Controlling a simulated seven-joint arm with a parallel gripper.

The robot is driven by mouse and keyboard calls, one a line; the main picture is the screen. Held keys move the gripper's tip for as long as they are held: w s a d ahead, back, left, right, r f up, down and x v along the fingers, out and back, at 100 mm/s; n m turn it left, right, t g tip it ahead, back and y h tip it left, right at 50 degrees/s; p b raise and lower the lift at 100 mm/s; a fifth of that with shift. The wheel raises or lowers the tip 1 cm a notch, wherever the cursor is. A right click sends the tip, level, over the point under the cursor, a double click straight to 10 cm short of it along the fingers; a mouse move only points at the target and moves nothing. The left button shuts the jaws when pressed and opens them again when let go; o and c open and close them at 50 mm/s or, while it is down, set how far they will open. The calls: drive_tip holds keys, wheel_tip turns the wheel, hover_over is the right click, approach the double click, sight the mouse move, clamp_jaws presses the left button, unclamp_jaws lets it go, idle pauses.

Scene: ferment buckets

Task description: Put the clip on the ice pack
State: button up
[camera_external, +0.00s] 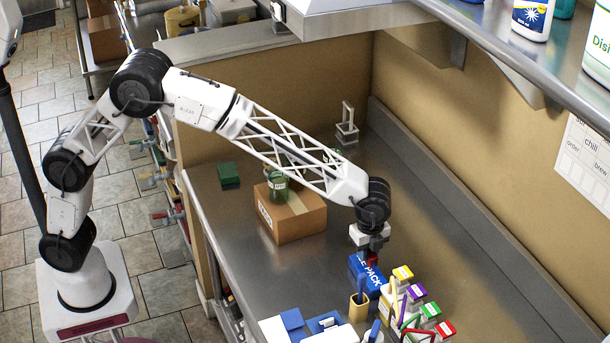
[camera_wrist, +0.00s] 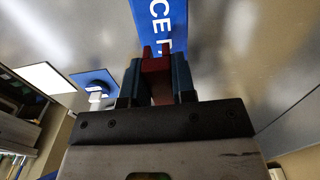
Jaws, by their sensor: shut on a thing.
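The ice pack (camera_external: 366,276) is a blue block with white lettering on the steel counter. In the wrist view the ice pack (camera_wrist: 160,24) stands just beyond my fingertips. My gripper (camera_external: 371,257) points down right over the pack's top. In the wrist view my gripper (camera_wrist: 157,82) is shut on the red clip (camera_wrist: 156,66), with a finger on each side. The clip (camera_external: 372,261) shows as a small dark red patch in the external view. Its two prongs overlap the pack's near edge in the wrist view; I cannot tell whether they touch or straddle it.
Several colour-topped boxes (camera_external: 419,297) and pens stand right of and in front of the pack. A cardboard box (camera_external: 291,216) with a green jar (camera_external: 277,187) stands to the left. The back of the counter is mostly clear.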

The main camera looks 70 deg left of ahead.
sight(367, 268)
drive_tip(key=shift+w+d, duration=0.1)
drive_tip(key=shift+w, duration=0.1)
drive_tip(key=shift+f, duration=1.75)
drive_tip(key=shift+f, duration=0.2)
drive_tip(key=o, duration=0.9)
drive_tip(key=shift+r, duration=0.15)
wheel_tip(367, 268, up, 12)
drive_tip(key=shift+r, duration=0.1)
